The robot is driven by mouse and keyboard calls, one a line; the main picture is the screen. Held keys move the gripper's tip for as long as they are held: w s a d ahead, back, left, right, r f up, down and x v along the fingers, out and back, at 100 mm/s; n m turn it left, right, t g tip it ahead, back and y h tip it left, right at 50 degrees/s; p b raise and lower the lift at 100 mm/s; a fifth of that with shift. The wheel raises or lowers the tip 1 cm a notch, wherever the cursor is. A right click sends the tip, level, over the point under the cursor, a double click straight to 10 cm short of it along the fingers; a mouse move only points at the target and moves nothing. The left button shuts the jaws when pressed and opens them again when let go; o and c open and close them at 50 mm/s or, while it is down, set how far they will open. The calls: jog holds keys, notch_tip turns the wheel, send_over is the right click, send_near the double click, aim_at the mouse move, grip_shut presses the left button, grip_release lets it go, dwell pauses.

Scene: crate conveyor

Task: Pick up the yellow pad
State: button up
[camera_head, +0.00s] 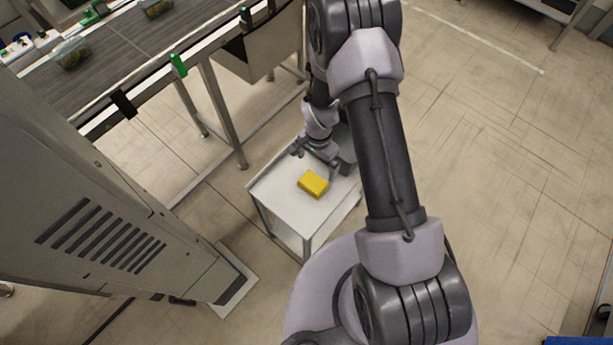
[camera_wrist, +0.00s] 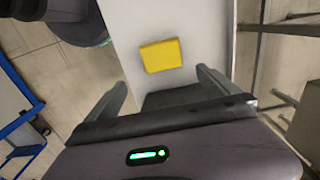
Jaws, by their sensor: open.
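The yellow pad (camera_head: 313,183) lies flat on the white top of a small table (camera_head: 283,205). In the wrist view the yellow pad (camera_wrist: 161,55) lies beyond my fingertips, roughly midway between them. My gripper (camera_head: 318,158) is near the far side of the pad in the head view, above the table. My gripper (camera_wrist: 160,82) is open and empty, and its fingers do not touch the pad.
A conveyor (camera_head: 120,40) runs along the upper left, with clear containers (camera_head: 70,52) on it. A large grey cabinet (camera_head: 90,190) stands at the left. The tabletop around the pad is bare. Open floor (camera_head: 510,170) lies to the right.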

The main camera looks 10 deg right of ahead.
aim_at(313, 181)
notch_tip(313, 181, down, 8)
jog(key=shift+r+b, duration=0.1)
jog(key=shift+b, duration=0.85)
jog(key=f, duration=0.1)
jog(key=f+b, duration=0.1)
jog(key=f, duration=0.1)
jog(key=a+f+b, duration=0.1)
jog(key=f, duration=0.1)
jog(key=shift+f, duration=0.1)
jog(key=c, duration=1.2)
jog(key=shift+r, duration=0.25)
jog(key=shift+r, duration=0.35)
jog(key=r, duration=0.1)
jog(key=r+p, duration=0.1)
jog(key=d+r+p, duration=0.1)
jog(key=shift+s, duration=0.35)
jog(key=s+d+r+p, duration=0.1)
jog(key=s+d+p, duration=0.1)
jog(key=s+d, duration=0.6)
jog(key=d, duration=0.4)
jog(key=shift+s, duration=0.4)
